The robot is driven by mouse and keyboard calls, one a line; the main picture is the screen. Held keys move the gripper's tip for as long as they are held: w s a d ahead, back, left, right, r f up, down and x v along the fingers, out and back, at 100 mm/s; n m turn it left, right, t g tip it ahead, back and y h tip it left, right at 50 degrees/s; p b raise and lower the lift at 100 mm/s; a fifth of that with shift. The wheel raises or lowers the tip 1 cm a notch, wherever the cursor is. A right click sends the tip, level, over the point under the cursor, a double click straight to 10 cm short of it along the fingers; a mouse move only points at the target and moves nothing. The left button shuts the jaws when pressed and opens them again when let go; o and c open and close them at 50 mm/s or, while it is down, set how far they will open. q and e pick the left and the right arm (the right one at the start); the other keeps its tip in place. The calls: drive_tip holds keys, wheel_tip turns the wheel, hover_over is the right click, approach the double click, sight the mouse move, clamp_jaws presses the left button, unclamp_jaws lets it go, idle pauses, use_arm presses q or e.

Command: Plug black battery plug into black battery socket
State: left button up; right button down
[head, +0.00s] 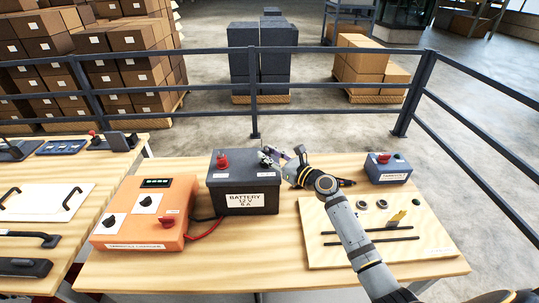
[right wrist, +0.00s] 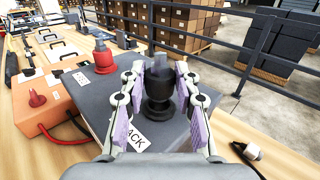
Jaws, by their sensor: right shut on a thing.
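The dark grey battery (head: 243,197) stands on the wooden table, and its top shows in the right wrist view (right wrist: 100,95). My right gripper (head: 272,157) reaches over the battery's right end. In the right wrist view its lilac-padded fingers (right wrist: 159,85) are shut on the black battery plug (right wrist: 160,88), which stands roughly upright. The black battery socket cannot be made out separately; I cannot tell whether the plug is seated in it. A red plug (head: 222,161) stands on the battery's left end. My left gripper is not in view.
An orange charger (head: 146,213) stands left of the battery, with a red cable (head: 208,230) between them. A blue-grey box (head: 388,168) and a light board with slots (head: 375,240) are to the right. A dark railing (head: 255,90) runs behind the table.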

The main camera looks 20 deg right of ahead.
drive_tip(key=shift+f+b, duration=0.6)
drive_tip(key=shift+f, duration=0.3)
drive_tip(key=c, duration=0.9)
unclamp_jaws()
drive_tip(key=v, duration=1.2)
drive_tip(key=shift+r, duration=0.1)
